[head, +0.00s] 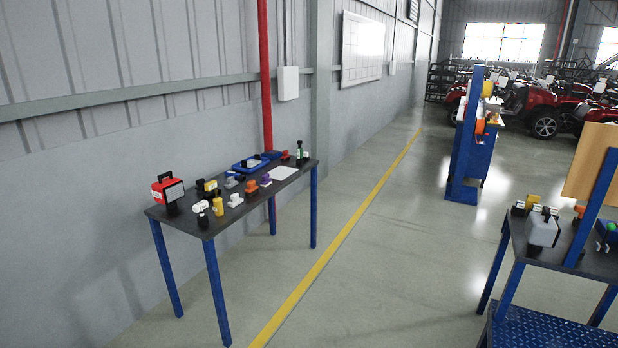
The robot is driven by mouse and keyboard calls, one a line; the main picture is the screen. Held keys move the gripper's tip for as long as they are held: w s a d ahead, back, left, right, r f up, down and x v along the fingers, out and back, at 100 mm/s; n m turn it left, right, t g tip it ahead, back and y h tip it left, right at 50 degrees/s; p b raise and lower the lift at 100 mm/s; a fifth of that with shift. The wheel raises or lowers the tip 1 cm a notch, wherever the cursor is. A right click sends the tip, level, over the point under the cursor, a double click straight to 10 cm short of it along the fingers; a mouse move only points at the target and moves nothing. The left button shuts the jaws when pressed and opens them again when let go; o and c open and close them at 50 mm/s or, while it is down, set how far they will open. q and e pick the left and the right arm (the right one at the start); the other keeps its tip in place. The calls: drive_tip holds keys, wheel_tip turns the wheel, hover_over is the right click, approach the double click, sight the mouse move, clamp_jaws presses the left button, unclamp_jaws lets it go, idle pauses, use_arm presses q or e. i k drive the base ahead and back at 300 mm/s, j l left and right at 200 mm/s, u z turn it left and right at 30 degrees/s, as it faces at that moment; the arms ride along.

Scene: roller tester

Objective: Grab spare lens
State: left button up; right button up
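I cannot pick out the spare lens for sure at this distance. Several small items stand on the dark-topped table (262,202) by the wall. Among them are a red box with a pale panel (167,189), a yellow bottle (218,206), a white item (235,199), an orange item (251,188), a purple item (266,180) and a grey item (231,183). A blue tray (236,168) lies toward the table's far end. Neither of my grippers shows in the head view.
A second table (515,237) at the right holds a whitish container (542,229) and small items. A blue stand (465,150) rises farther back, with red vehicles (546,124) behind. The floor between the tables is clear, with a yellow line (340,238) along it.

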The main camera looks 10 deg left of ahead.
sight(251, 164)
drive_tip(key=i, duration=1)
drive_tip(key=i+u, duration=0.1)
drive_tip(key=i, duration=1.9)
drive_tip(key=i+u, duration=0.1)
drive_tip(key=i, duration=0.9)
drive_tip(key=i+l, duration=0.2)
drive_tip(key=i, duration=0.75)
